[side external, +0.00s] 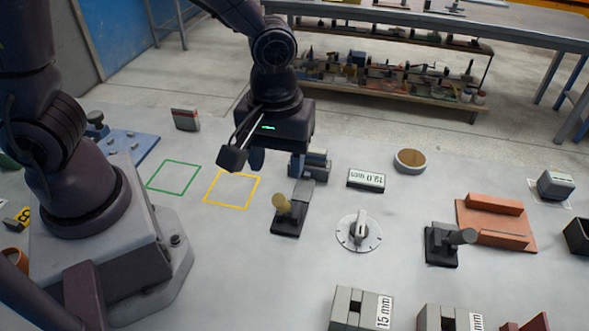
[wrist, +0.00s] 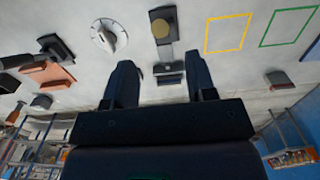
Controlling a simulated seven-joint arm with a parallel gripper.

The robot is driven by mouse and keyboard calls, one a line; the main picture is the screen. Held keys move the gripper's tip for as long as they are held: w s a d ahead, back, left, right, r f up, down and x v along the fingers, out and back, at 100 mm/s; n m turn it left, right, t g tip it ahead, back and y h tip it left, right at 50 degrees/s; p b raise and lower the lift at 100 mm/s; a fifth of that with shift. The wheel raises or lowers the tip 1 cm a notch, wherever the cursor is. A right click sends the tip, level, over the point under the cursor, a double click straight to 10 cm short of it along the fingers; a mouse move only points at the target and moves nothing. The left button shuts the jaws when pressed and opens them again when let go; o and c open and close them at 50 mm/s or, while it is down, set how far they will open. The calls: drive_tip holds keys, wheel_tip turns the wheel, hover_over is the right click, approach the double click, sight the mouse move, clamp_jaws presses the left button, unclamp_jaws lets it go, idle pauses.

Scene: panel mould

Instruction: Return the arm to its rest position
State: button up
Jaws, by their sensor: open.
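My gripper (side external: 276,164) hangs pointing down above the grey table (side external: 315,235), just right of the yellow outlined square. Its two fingers are spread apart with nothing between them. In the wrist view my gripper (wrist: 160,62) also shows open and empty, with bare table and a lever fixture beyond the fingertips. How high the fingertips are above the table is hard to tell.
A dial (side external: 359,232), a display reading 19.0 mm (side external: 366,180) and a terracotta mould (side external: 495,222) lie right. The yellow square (side external: 233,188) and green square (side external: 174,176) are empty.

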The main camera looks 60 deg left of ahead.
drive_tip(key=shift+s+a+f+m, duration=0.1)
drive_tip(key=shift+s+m, duration=0.25)
drive_tip(key=shift+m, duration=0.75)
drive_tip(key=s+a+r+m+t, duration=0.2)
drive_tip(key=a+r, duration=0.3)
drive_tip(key=r, duration=0.3)
drive_tip(key=s+a+r+m+t, duration=0.3)
drive_tip(key=s+a+r+m, duration=0.1)
drive_tip(key=r, duration=0.4)
drive_tip(key=shift+s+a+m+t, duration=0.25)
drive_tip(key=shift+a+m+t, duration=0.05)
drive_tip(key=shift+a+m, duration=0.1)
